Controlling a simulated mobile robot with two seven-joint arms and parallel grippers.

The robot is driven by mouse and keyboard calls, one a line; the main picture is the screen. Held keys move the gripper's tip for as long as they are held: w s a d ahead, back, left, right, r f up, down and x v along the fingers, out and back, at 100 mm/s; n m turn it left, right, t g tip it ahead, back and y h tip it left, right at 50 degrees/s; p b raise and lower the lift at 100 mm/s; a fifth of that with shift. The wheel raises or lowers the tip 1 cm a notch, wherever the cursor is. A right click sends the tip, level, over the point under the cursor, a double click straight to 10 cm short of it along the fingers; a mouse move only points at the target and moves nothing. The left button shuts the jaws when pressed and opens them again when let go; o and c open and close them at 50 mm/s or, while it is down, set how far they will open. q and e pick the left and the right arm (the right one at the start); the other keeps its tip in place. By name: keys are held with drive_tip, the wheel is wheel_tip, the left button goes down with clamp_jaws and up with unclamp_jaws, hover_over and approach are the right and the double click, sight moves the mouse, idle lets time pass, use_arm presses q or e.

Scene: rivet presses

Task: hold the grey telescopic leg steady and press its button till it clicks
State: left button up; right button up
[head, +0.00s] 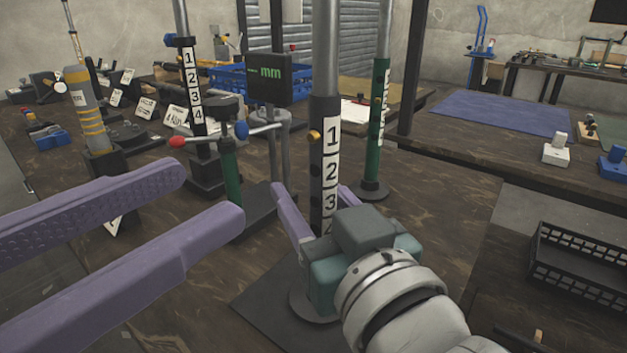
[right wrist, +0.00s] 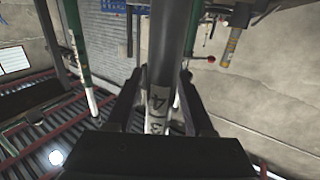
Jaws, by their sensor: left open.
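The grey telescopic leg (head: 317,108) stands upright near the middle of the head view, a light tube in a dark sleeve with a white number strip. Its brass button (head: 315,136) sticks out near the sleeve top, beside the 1. My right gripper (head: 318,190) reaches around the lower sleeve, one finger on each side; its body hides the sleeve's lower end.
A black numbered leg (head: 188,90) and a green leg (head: 378,130) stand behind. A black crate (head: 580,262) is at right; the bench between crate and leg looks clear.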

clamp_jaws()
idle(0.5)
use_arm(q)
drive_tip(key=shift+s+d+n, duration=0.2)
drive_tip(key=shift+d+n, duration=0.05)
drive_tip(key=shift+n, duration=0.25)
drive_tip(key=shift+c, duration=1.3)
drive_tip(key=s+n+t, duration=0.1)
drive_tip(key=n, duration=0.3)
drive_tip(key=s+d+n+t, duration=0.1)
drive_tip(key=n, duration=0.3)
drive_tip(key=s+n+t+y, duration=0.1)
drive_tip(key=n, duration=0.3)
drive_tip(key=shift+d+r, duration=0.2)
drive_tip(key=shift+d, duration=0.15)
drive_tip(key=c, duration=0.4)
drive_tip(key=n+y, duration=0.2)
drive_tip(key=n, duration=0.2)
drive_tip(key=s+a+f+n+t+y, duration=0.1)
drive_tip(key=n, duration=0.3)
drive_tip(key=f+n+y, duration=0.1)
drive_tip(key=n+y, duration=0.1)
drive_tip(key=n, duration=0.1)
drive_tip(key=shift+s+a+f+n+t+y, duration=0.1)
drive_tip(key=shift+s+a+n+t+y, duration=0.05)
drive_tip(key=shift+s+n+t+y, duration=0.2)
clamp_jaws()
drive_tip(key=shift+s+a+f+n+y, duration=0.2)
drive_tip(key=shift+f+n+y, duration=0.1)
drive_tip(key=shift+n, duration=0.55)
